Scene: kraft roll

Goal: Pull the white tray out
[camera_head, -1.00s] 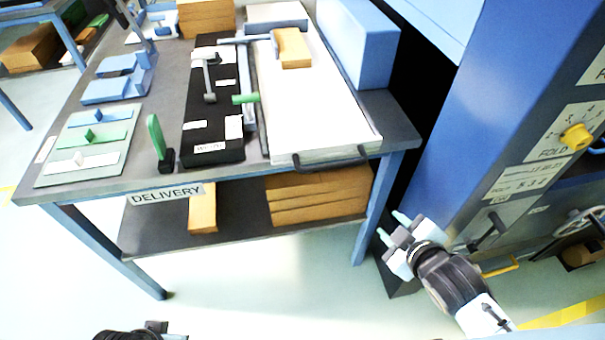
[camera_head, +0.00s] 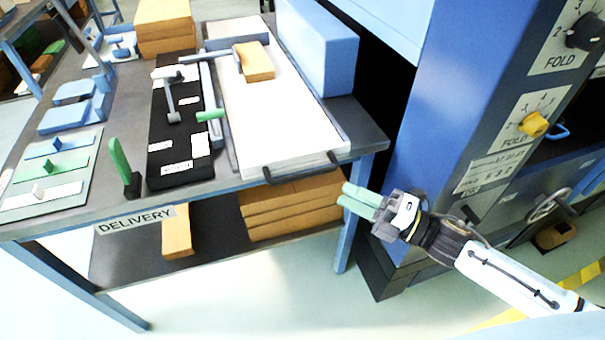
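The white tray (camera_head: 285,120) lies flat on the table, long side running away from me. Its black handle (camera_head: 268,175) is on the near end, at the table's front edge. An orange-brown block (camera_head: 254,62) lies on the tray's far part, with a grey bar reaching to it. My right gripper (camera_head: 343,194) is to the right of and below the handle, off the table's edge and apart from the tray. Its two pale fingers point left; they look slightly apart, with nothing between them. My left gripper is out of view.
A blue box (camera_head: 318,48) stands along the tray's right side. A black board (camera_head: 180,130) with labels and a green lever (camera_head: 122,165) are on its left. A blue machine (camera_head: 440,110) with knobs stands right of the table. Brown blocks (camera_head: 290,208) lie on the shelf below.

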